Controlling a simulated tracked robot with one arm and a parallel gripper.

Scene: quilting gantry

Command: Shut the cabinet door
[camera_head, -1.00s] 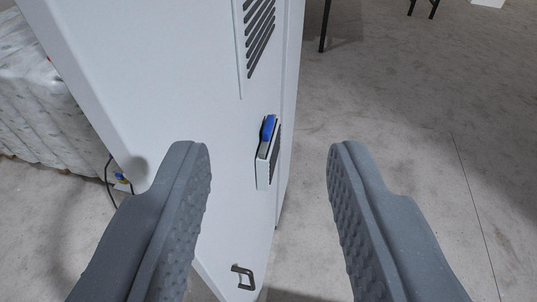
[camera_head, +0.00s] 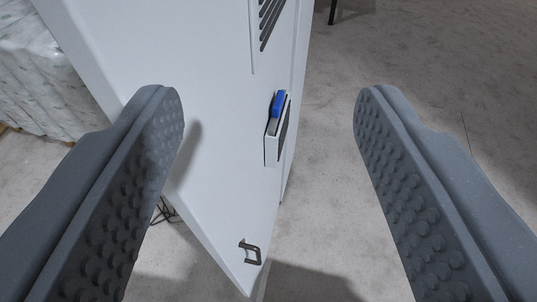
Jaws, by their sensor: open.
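The white cabinet door (camera_head: 190,70) fills the left and middle of the view and stands at an angle, with its lower corner pointing down. A dark handle (camera_head: 250,252) sits near that lower corner. A small holder with a blue item (camera_head: 278,104) is fixed on the cabinet's face, below a slotted vent (camera_head: 268,22). My gripper (camera_head: 268,105) is open and empty. Its left finger overlaps the door's left edge in the picture; its right finger is over bare floor. I cannot tell whether a finger touches the door. The cabinet's inside is hidden.
Dark cables (camera_head: 163,212) lie on the floor behind the door's edge. A dark leg (camera_head: 332,12) shows at the top. The grey floor (camera_head: 330,190) at the right is clear.

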